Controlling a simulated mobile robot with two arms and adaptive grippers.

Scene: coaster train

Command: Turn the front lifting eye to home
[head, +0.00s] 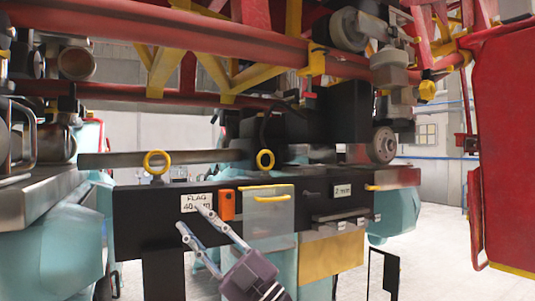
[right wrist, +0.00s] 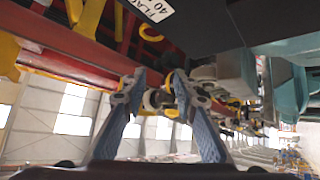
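Two yellow ring-shaped lifting eyes stand on the black beam in the head view, a left one (head: 157,162) and a right one (head: 265,160). Which is the front one I cannot tell. My right gripper (head: 191,219) is below and right of the left eye, near the lower edge of the FLAG label (head: 196,202). Its two fingers are spread with nothing between them. In the right wrist view the open fingers (right wrist: 157,88) point away, and a yellow ring (right wrist: 150,33) shows above them, apart from them. My left gripper is not visible.
An orange block (head: 226,204) and a clear panel with a yellow edge (head: 268,215) are on the beam right of the label. Red rails with yellow braces (head: 240,78) run overhead. A red panel (head: 505,145) stands at far right.

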